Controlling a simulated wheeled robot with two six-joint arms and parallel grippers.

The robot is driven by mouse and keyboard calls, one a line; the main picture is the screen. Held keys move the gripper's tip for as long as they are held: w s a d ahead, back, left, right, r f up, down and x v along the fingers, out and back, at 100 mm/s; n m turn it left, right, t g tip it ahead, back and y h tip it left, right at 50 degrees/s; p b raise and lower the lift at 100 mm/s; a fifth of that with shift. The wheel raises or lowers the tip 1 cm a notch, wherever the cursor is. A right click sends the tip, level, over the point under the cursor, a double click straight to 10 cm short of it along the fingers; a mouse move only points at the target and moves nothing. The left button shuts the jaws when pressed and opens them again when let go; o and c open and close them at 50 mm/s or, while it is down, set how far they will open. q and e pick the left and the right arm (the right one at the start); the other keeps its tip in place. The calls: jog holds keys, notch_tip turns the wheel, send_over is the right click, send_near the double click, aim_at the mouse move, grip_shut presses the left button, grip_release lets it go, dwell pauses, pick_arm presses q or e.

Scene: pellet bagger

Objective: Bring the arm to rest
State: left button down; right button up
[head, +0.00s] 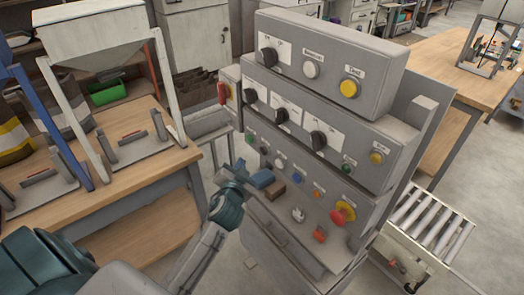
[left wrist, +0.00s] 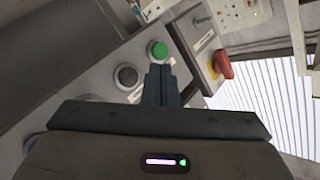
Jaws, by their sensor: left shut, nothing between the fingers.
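My left gripper (head: 260,180) is in front of the lower left part of the grey control console (head: 375,150), near its bottom row of buttons. In the left wrist view, its two fingers (left wrist: 160,84) are shut together with nothing between them. I cannot tell whether the fingertips touch the panel. My right gripper is in neither view.
A red emergency button (head: 342,213) is low on the console. A red rotary switch (head: 223,92) juts from its left side. A wooden bench (head: 125,185) stands left, a roller conveyor (head: 425,225) right.

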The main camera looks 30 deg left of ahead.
pick_arm(q)
jog(key=shift+s+a, duration=0.15)
jog(key=shift+s, duration=0.25)
jog(key=s+f+g+h, duration=0.1)
jog(key=s+f+g, duration=0.1)
jog(key=f, duration=1.1)
jog(key=s+f+g+h, duration=0.2)
jog(key=f, duration=1)
jog(key=s+d+f+g+b, duration=0.1)
jog(key=s+f+g, duration=0.1)
jog(key=s+f, duration=0.45)
jog(key=s+f+g, duration=0.1)
jog(key=s+f, duration=0.2)
jog(key=f, duration=0.7)
jog(key=s+d+f+g+h, duration=0.1)
jog(key=s+f+g, duration=0.1)
jog(key=s+f, duration=0.4)
jog(key=s+d+f+n+g, duration=0.1)
jog(key=s+f, duration=0.6)
jog(key=s, duration=0.9)
jog(key=s+d+f+n+g+h, duration=0.1)
jog(key=s+d+f+g, duration=0.1)
jog(key=s+f, duration=0.5)
jog(key=s+g, duration=0.1)
jog(key=s, duration=0.4)
jog(key=shift+d+f+g+h+b, duration=0.15)
jog(key=shift+f+g+h+b, duration=0.15)
jog(key=shift+g+b, duration=0.1)
jog(key=shift+w, duration=0.1)
